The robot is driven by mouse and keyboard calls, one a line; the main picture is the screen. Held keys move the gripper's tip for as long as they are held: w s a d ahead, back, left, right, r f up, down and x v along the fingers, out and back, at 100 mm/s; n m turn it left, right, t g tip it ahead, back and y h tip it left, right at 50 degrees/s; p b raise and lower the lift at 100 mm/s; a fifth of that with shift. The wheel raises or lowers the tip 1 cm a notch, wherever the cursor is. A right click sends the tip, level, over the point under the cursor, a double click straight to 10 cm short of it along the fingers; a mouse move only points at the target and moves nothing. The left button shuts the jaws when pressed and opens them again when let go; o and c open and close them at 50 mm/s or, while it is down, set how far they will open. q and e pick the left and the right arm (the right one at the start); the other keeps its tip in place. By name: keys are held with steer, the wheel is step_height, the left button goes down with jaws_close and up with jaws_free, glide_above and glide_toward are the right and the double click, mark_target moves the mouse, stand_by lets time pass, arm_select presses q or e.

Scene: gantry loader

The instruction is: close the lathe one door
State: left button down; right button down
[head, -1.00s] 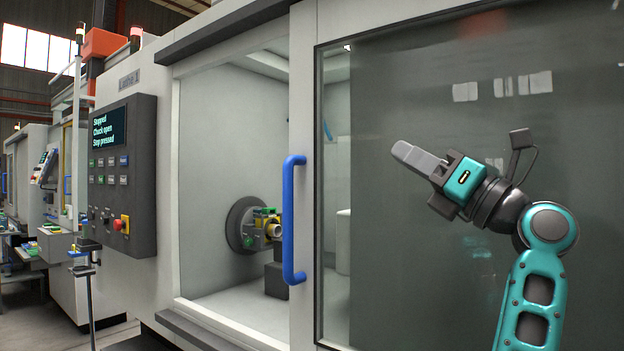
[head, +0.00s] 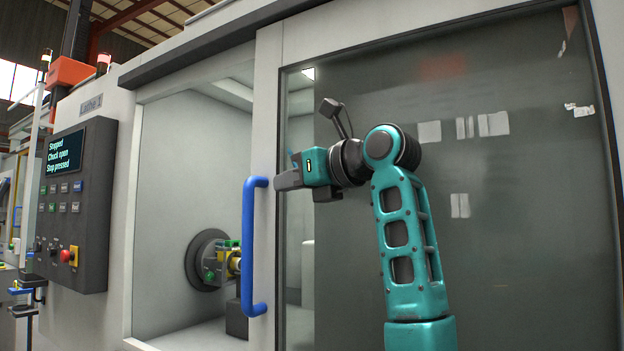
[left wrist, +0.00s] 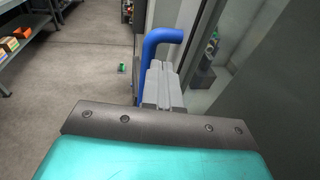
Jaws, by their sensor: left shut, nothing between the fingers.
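The lathe one door (head: 266,110) is a pale sliding panel with a large dark window. It stands open, with the machine's inside showing left of its edge. A blue upright bar handle (head: 247,245) is on the door's left edge. My left gripper (head: 281,181) is shut and empty, just right of the handle's upper end. In the left wrist view, the shut fingers (left wrist: 161,88) are close beside the handle (left wrist: 160,38) and hide part of it. I cannot tell whether they touch. My right gripper is out of view.
A control panel (head: 75,200) left of the opening reads "Stopped, Chuck open, Stop pressed". A chuck (head: 208,262) with a part shows inside the opening. The left wrist view shows grey floor (left wrist: 75,75) and a shelf (left wrist: 32,32) at the left.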

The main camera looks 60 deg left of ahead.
mark_target(258, 183)
arm_select(q)
steer(key=a, duration=0.1)
steer(key=s+a, duration=0.1)
steer(key=a, duration=0.3)
steer(key=shift+s+r, duration=0.15)
steer(key=shift+r, duration=0.2)
steer(key=shift+d, duration=0.1)
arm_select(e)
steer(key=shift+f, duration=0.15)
